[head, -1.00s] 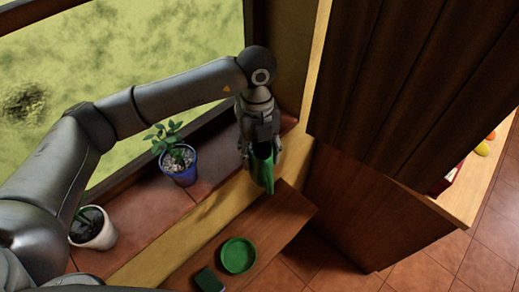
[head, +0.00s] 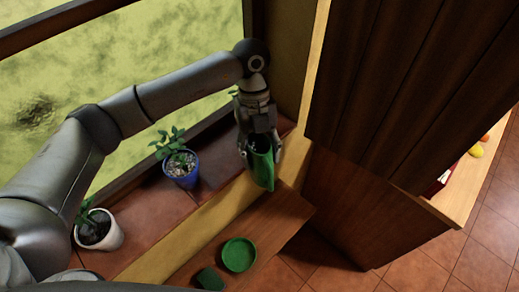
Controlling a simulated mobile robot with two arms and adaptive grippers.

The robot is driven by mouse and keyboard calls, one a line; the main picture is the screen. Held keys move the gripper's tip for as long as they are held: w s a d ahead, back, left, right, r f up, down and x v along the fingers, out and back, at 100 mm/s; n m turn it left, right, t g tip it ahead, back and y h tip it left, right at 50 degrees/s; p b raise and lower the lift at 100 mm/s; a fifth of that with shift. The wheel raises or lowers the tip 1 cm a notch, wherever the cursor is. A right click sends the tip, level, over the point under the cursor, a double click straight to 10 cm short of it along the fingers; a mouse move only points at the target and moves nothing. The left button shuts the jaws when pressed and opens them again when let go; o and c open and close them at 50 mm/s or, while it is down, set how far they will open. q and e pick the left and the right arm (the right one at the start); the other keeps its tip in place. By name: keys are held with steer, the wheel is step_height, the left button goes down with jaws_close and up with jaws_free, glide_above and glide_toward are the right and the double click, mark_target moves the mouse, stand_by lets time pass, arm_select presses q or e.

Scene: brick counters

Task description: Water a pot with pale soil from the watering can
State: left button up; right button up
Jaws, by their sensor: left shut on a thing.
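My left gripper (head: 259,141) is shut on the green watering can (head: 263,168), which hangs below it above the edge of the sill. The fingers and arm hide part of the can. A blue pot (head: 183,179) with a leafy plant and pale, greyish soil stands on the sill to the left of the can, apart from it. A white pot (head: 106,238) with a plant and dark soil stands farther left on the sill, partly behind my arm. My right gripper is not in view.
A green round dish (head: 239,255) and a small dark green block-like thing (head: 209,279) lie on a wooden bench (head: 268,223) below the sill (head: 152,215). A tall dark wooden cabinet (head: 400,90) stands close on the right. Tiled floor shows at the lower right.

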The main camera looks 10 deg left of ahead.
mark_target(261, 146)
arm_select(q)
steer(key=shift+r+g+p, duration=0.3)
steer(key=shift+r+p, duration=0.1)
steer(key=shift+r, duration=0.25)
steer(key=shift+w+r+g+h, duration=0.15)
steer(key=shift+r+g+h, duration=0.3)
steer(key=shift+r, duration=0.25)
steer(key=shift+w+a+r+g+h, duration=0.1)
steer(key=shift+w+r+g+h, duration=0.1)
steer(key=shift+r+g, duration=0.45)
steer(key=shift+w+a+r+g+h, duration=0.15)
steer(key=shift+r+g, duration=0.25)
steer(key=shift+r, duration=0.35)
steer(key=shift+d+r, duration=0.1)
steer(key=shift+r, duration=0.05)
